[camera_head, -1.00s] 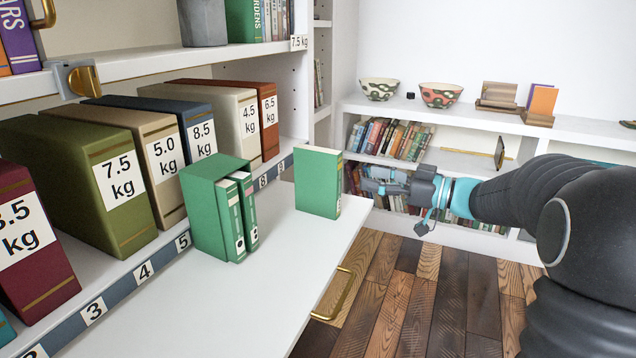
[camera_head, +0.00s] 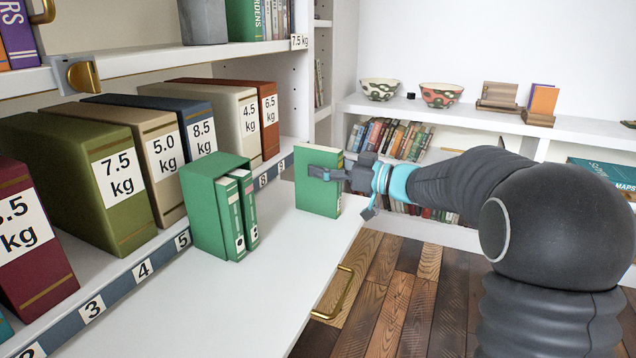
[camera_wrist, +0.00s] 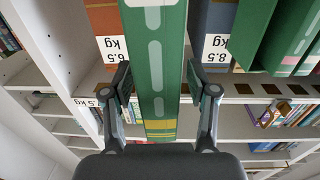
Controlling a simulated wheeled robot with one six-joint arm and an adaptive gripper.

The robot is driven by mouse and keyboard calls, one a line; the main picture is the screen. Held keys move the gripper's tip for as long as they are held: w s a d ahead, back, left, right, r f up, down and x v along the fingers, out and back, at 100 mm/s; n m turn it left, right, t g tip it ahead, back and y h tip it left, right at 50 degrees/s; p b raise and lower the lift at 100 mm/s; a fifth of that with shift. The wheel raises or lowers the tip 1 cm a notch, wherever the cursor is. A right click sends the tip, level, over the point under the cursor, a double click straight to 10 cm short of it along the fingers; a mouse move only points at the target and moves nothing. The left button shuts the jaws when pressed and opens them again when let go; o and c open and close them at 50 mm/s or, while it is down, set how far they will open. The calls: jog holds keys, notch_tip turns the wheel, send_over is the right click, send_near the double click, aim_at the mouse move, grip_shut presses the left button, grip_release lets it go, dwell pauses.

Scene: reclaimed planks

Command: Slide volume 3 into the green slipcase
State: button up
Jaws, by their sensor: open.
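A green book (camera_head: 317,190) stands upright alone on the white pull-out surface, right of the green slipcase (camera_head: 205,210). The slipcase holds two green volumes (camera_head: 240,215) side by side, spines facing out. My gripper (camera_head: 322,173) is at the lone book's right edge, one finger showing across its face. In the wrist view the green spine (camera_wrist: 156,75) runs between the two fingers (camera_wrist: 157,95), with gaps on both sides. The jaws are open. The slipcase also shows at the right in the wrist view (camera_wrist: 254,25). The lone book's number is not readable.
Large weight-labelled binders, such as an olive one (camera_head: 95,170), stand on the shelf behind the slipcase. A numbered strip (camera_head: 120,285) edges that shelf. The white surface (camera_head: 240,305) is clear in front. A low bookcase (camera_head: 480,120) with bowls stands beyond.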

jog(key=shift+w+a, duration=0.1)
jog(key=shift+a, duration=0.2)
grip_shut()
jog(key=shift+r, duration=0.1)
